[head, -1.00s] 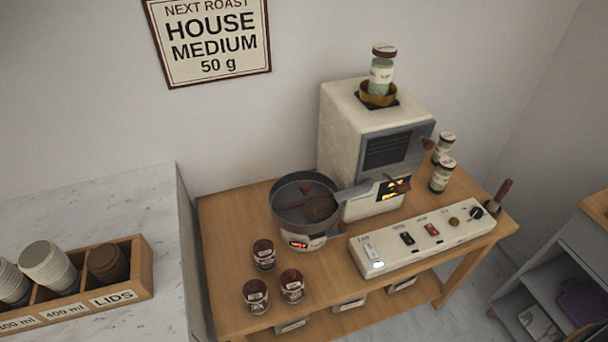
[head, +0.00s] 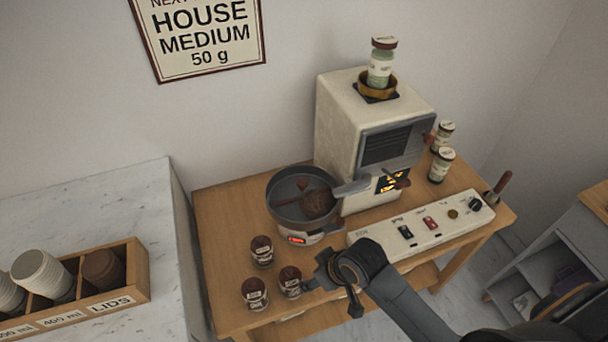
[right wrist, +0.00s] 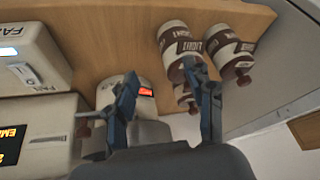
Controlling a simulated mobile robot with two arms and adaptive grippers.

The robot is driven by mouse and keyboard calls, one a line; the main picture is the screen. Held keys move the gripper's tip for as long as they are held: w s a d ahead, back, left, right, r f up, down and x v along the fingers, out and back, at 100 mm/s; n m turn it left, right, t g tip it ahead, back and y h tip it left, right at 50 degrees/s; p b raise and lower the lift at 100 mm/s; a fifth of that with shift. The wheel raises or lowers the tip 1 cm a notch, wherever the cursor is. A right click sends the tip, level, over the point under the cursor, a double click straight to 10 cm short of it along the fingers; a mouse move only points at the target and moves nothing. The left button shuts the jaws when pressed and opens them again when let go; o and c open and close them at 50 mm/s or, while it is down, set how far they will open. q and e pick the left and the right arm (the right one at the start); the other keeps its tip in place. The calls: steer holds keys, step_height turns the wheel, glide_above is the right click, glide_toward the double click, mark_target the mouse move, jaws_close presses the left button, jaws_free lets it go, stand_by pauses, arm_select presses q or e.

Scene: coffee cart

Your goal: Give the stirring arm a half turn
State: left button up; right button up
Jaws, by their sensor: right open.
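The stirring arm (head: 290,202) is a thin dark bar lying across the round grey pan (head: 272,212) of the cooler. A small red-brown knob (head: 302,183) stands up from it. A brown heap of beans (head: 320,204) lies at the pan's right side. My right gripper (head: 331,291) is open and empty, in front of and below the pan, close to the jars at the table's front. In the right wrist view its fingers (right wrist: 162,75) stand apart, with the cooler's base and red display (right wrist: 146,91) beyond them. My left gripper is out of view.
Several dark-lidded jars (head: 261,251) stand in front of the pan, also in the right wrist view (right wrist: 184,45). The roaster (head: 338,135) stands behind, its chute reaching the pan's right rim. A switch panel (head: 430,230) lies right. Space above the pan is open.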

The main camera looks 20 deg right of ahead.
steer(key=w+a+r+n+y, duration=0.1)
steer(key=w+a+r+n, duration=0.15)
steer(key=w+r, duration=0.35)
steer(key=n+g, duration=0.1)
steer(key=n, duration=0.1)
glide_toward(303, 181)
steer(key=shift+h, duration=0.3)
steer(key=p+x, duration=0.1)
steer(key=x, duration=0.1)
steer(key=p+x, duration=0.1)
steer(key=x, duration=0.2)
steer(key=p+x, duration=0.1)
steer(key=x, duration=0.2)
steer(key=shift+a+f, duration=0.1)
steer(key=shift+a, duration=0.2)
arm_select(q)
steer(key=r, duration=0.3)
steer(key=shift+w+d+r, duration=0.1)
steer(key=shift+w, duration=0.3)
arm_select(e)
steer(key=shift+c, duration=0.4)
jaws_close()
